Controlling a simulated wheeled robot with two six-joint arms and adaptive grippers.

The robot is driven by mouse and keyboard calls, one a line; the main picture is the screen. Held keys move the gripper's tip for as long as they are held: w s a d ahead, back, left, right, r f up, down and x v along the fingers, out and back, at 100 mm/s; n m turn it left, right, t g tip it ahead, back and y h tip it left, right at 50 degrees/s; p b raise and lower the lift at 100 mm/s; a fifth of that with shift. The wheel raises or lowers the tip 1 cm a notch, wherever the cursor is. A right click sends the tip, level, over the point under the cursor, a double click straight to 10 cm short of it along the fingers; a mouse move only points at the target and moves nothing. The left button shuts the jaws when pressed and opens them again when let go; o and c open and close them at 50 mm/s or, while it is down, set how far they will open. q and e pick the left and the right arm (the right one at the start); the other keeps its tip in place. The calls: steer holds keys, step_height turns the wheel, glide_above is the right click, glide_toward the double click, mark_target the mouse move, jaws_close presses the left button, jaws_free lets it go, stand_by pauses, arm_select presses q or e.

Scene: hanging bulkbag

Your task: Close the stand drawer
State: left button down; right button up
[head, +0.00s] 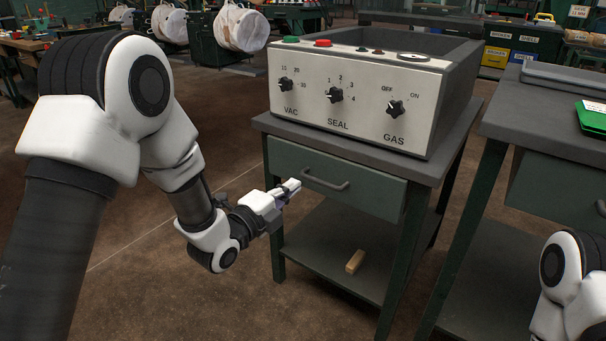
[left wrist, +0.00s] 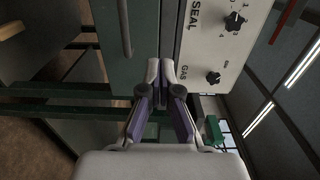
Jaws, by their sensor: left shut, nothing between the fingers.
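The stand drawer (head: 375,190) has a dark green front with a grey bar handle (head: 325,184) and sits under the grey top of the stand. Its front looks about flush with the stand; I cannot tell whether a small gap is left. My left gripper (head: 292,187) is shut and empty, just in front of the drawer front, left of the handle. In the left wrist view the shut fingertips (left wrist: 160,68) point at the stand, and the drawer front (left wrist: 104,40) with its handle (left wrist: 125,28) shows turned sideways. Contact cannot be told. My right gripper is out of view.
A sealing machine (head: 360,100) with VAC, SEAL and GAS knobs stands on the stand. A small wooden block (head: 355,261) lies on the lower shelf. A second stand (head: 545,120) with a green object (head: 592,118) is at right. The floor at left is clear.

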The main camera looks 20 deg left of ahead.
arm_select(q)
steer(key=p, duration=0.4)
glide_toward(310, 151)
steer(key=b+x, duration=0.1)
steer(key=x, duration=0.2)
steer(key=b+x, duration=0.2)
steer(key=x, duration=0.1)
steer(key=shift+w+d+f, duration=0.1)
steer(key=shift+w+f, duration=0.1)
steer(key=shift+w, duration=0.05)
steer(key=shift+w+d+r+b, duration=0.1)
steer(key=shift+w+d+b, duration=0.05)
steer(key=shift+w+b, duration=0.2)
